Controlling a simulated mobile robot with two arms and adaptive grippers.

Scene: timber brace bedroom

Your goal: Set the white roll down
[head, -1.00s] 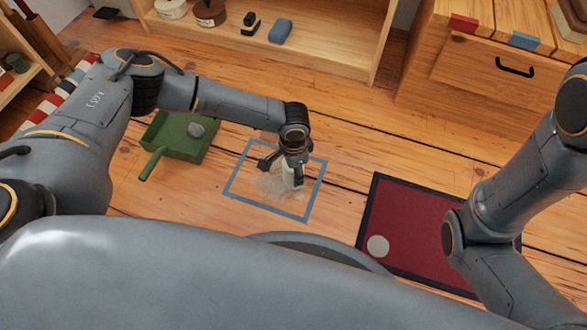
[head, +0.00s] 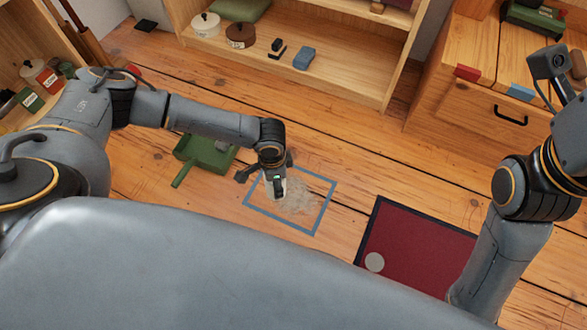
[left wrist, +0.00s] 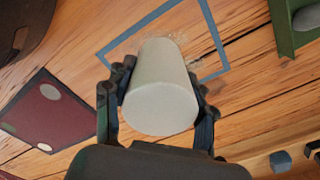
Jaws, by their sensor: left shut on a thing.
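The white roll (left wrist: 160,85) fills the middle of the left wrist view. My left gripper (left wrist: 158,108) is shut on it, with a finger on each side. In the head view the gripper (head: 270,180) hangs over the left part of a blue square outline (head: 318,220) on the wooden floor. The roll shows there only as a small pale patch, mostly hidden by the gripper. I cannot tell whether its lower end touches the floor. A greyish dusty patch (head: 298,197) lies inside the outline. My right arm is at the right; its fingers are not in view.
A green dustpan (head: 190,168) lies left of the outline, partly behind my left arm. A dark red mat (head: 425,245) with a pale disc (head: 375,262) lies to the right. A wooden shelf (head: 335,85) and a drawer cabinet (head: 480,105) stand behind.

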